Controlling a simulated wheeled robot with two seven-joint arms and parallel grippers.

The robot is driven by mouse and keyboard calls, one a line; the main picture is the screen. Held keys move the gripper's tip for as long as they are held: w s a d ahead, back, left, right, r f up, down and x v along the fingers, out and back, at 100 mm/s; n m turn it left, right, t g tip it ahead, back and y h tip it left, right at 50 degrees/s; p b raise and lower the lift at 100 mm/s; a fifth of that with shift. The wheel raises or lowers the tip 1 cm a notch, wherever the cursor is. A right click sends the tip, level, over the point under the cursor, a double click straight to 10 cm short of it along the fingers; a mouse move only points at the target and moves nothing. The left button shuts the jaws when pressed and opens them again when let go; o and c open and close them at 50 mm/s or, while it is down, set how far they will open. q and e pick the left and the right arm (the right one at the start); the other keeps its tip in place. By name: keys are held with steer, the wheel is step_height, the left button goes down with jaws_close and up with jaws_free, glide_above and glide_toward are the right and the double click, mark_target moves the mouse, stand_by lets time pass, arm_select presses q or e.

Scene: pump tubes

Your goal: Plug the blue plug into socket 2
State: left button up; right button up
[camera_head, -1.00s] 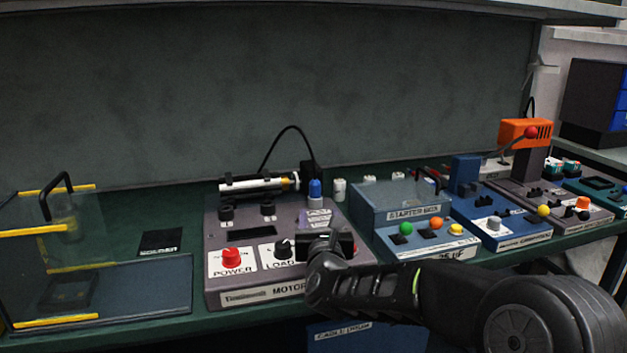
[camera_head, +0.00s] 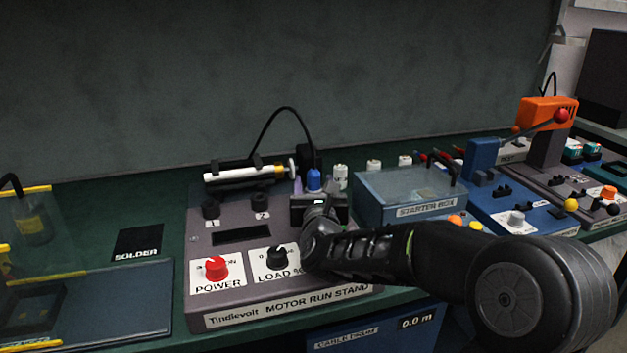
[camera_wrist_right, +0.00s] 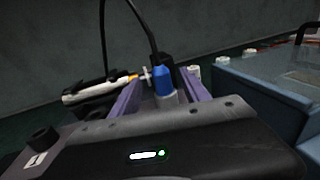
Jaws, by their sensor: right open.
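The blue plug (camera_head: 314,180) stands upright at the back right of the motor run stand (camera_head: 285,318). It also shows in the right wrist view (camera_wrist_right: 162,80), on a pale round base. My right gripper (camera_wrist_right: 163,76) is open, with its two purple fingers on either side of the plug and pointing towards it. I cannot tell whether they touch it. In the head view the black gripper body hides part of the stand in front of the plug. Socket 2 (camera_head: 262,200) is a dark round piece left of the plug, beside socket 1 (camera_head: 211,207). My left gripper is out of view.
A white tube (camera_head: 240,173) lies in a holder behind the sockets. A black cable (camera_head: 285,110) arches to a black block (camera_head: 308,158) behind the plug. The starter box (camera_head: 400,193) stands close on the right. The red power knob (camera_head: 215,267) and load knob (camera_head: 277,257) are in front.

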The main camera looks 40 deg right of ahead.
mark_target(313, 168)
steer(key=shift+x, duration=1.3)
steer(key=p+x, duration=0.1)
steer(key=x, duration=0.4)
steer(key=shift+w+r, duration=0.1)
steer(key=shift+c, duration=0.3)
jaws_close()
